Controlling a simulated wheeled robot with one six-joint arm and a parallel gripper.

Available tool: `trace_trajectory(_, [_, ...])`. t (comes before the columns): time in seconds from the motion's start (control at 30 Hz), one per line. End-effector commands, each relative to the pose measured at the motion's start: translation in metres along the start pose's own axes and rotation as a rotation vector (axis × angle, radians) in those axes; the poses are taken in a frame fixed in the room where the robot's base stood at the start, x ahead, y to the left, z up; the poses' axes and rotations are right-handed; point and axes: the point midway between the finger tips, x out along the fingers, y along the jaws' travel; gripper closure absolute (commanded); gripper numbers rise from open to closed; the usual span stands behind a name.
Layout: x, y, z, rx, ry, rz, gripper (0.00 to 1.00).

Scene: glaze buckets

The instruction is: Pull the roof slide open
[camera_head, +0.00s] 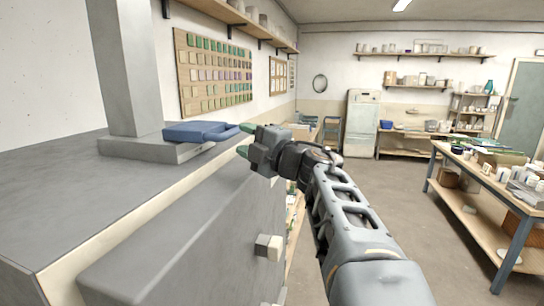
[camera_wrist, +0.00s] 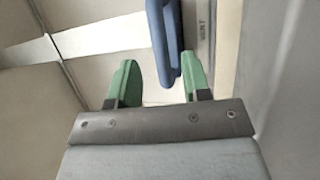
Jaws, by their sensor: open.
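The roof slide is a flat grey plate (camera_head: 150,149) at the foot of the grey chimney column, with a blue handle (camera_head: 198,131) on it. My gripper (camera_head: 242,140) is at the handle's right end, its green fingers pointing toward it. In the wrist view my gripper (camera_wrist: 158,78) is open, and the end of the blue handle (camera_wrist: 165,40) reaches between the fingers. The handle is nearer the right finger; I cannot tell whether they touch.
The grey kiln top (camera_head: 60,200) spreads below the slide. A small knob (camera_head: 268,246) sticks out from the kiln's front, below my arm. A board of glaze samples (camera_head: 213,72) hangs behind. The floor (camera_head: 410,180) is open to the right, before a workbench (camera_head: 480,170).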

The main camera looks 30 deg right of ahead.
Motion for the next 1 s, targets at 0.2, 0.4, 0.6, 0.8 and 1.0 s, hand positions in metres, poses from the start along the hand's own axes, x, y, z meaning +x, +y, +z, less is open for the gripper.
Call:
trace_trajectory(0.2, [-0.046, -0.003, 0.001, -0.002, -0.007, 0.001, 0.56])
trace_trajectory(0.4, [-0.072, -0.001, 0.001, -0.001, -0.004, 0.0, 0.56])
trace_trajectory(0.6, [-0.084, -0.001, 0.0, 0.001, -0.001, -0.001, 0.56])
trace_trajectory(0.8, [-0.086, 0.0, 0.0, 0.001, 0.0, -0.001, 0.56])
trace_trajectory(1.0, [-0.085, 0.0, 0.0, 0.001, 0.0, -0.001, 0.56])
